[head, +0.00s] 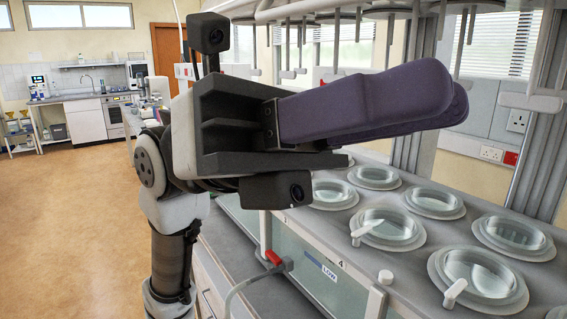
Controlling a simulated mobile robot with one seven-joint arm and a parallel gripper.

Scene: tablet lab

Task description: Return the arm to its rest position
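My arm is raised and bent in front of the bench, on the left and middle of the head view. My gripper (456,97) points to the right, with long purple padded fingers held above the round vessels. The near finger covers most of the far one, so the gap between them is hidden. Nothing shows held at the visible fingertips.
Below the fingers is a grey bath unit with several lidded glass vessels (390,229). Rods and white fittings (385,8) hang above and behind them. A red-plugged cable (273,258) is at the unit's front.

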